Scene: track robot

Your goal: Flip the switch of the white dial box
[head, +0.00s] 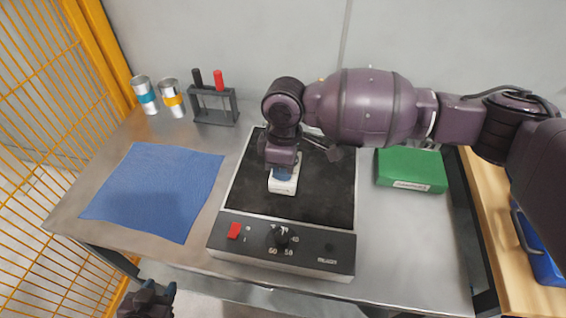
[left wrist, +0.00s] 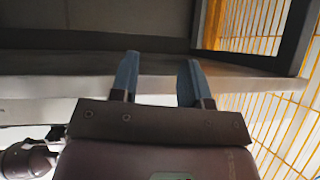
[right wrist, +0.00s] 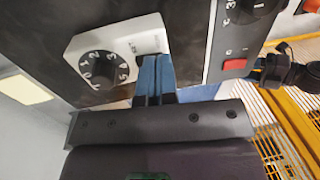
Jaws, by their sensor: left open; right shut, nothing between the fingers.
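The white dial box (head: 284,188) sits on the black top of a larger panel device. In the right wrist view, the box (right wrist: 90,42) shows a black numbered dial (right wrist: 103,69) and small print beside it. My right gripper (head: 283,172) is shut and empty, pointing down over the box. In the right wrist view its fingertips (right wrist: 154,58) are at the box's end away from the dial. They hide the switch, and I cannot tell whether they touch it. My left gripper (head: 150,290) is low at the front left, off the table; its fingers (left wrist: 158,75) are open and empty.
The panel device (head: 230,250) has a red switch and a knob in front. A blue cloth (head: 155,190) lies left of it, a green box (head: 411,170) right. Two cans (head: 145,95) and a rack (head: 214,105) stand at the back left. A yellow mesh fence (head: 40,110) borders the left.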

